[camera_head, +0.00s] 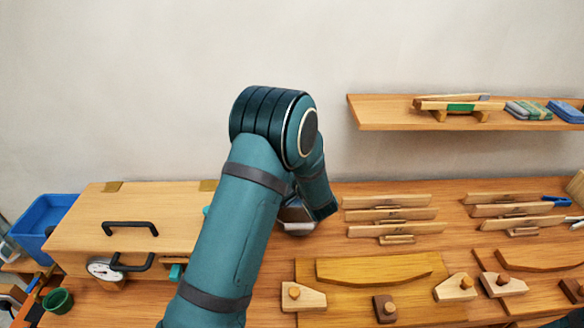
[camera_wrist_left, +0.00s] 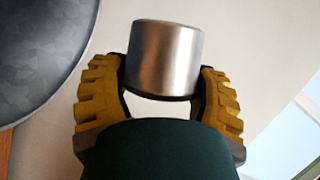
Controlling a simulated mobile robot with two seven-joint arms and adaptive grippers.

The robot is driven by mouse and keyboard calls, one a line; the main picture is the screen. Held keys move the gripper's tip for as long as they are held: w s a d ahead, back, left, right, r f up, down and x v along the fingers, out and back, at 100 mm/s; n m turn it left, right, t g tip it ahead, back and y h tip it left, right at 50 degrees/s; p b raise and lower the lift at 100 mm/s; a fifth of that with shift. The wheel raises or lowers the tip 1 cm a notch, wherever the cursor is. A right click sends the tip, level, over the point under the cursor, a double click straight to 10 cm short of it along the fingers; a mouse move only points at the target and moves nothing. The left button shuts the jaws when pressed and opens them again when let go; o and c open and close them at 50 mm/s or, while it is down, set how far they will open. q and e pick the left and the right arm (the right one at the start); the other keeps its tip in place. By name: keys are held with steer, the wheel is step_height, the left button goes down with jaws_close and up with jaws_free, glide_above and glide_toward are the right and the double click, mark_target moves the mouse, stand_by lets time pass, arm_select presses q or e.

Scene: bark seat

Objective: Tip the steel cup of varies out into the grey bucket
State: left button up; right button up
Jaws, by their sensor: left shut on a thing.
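In the left wrist view the steel cup (camera_wrist_left: 167,42) is a plain brushed-metal cylinder. The yellow ribbed fingers of my left gripper (camera_wrist_left: 162,74) are shut on it, one on each side. The cup's mouth and contents are not visible. A large mottled grey rounded surface, probably the grey bucket (camera_wrist_left: 35,55), fills the left of that view, apart from the cup. In the head view my left arm hides the gripper and cup; a small grey metallic part (camera_head: 296,226) shows beside the arm, and I cannot tell what it belongs to. My right gripper is not in view.
A wooden box with black handles (camera_head: 130,215) stands left on the bench, near a blue bin (camera_head: 40,222) and a green pot (camera_head: 58,300). Wooden racks (camera_head: 390,215) and knobbed wooden pieces (camera_head: 303,296) occupy the right. A wall shelf (camera_head: 385,114) hangs above.

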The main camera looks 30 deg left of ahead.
arm_select(q)
steer(key=n+b, duration=0.1)
steer(key=b, duration=0.1)
steer(key=s+a+n+h+b, duration=0.1)
steer(key=n+b, duration=0.1)
steer(key=a+r+n+h+b, duration=0.1)
steer(key=n+b, duration=0.1)
steer(key=shift+s, duration=0.15)
steer(key=n+h+b, duration=0.1)
steer(key=b, duration=0.1)
steer(key=r+n+t+h+b, duration=0.1)
steer(key=n, duration=0.1)
steer(key=shift+s+a+n+b, duration=0.15)
steer(key=shift+n+b, duration=0.15)
steer(key=shift+b, duration=0.05)
steer(key=shift+r+n+h+b, duration=0.3)
steer(key=shift+n+h+b, duration=0.2)
steer(key=shift+n+b, duration=0.3)
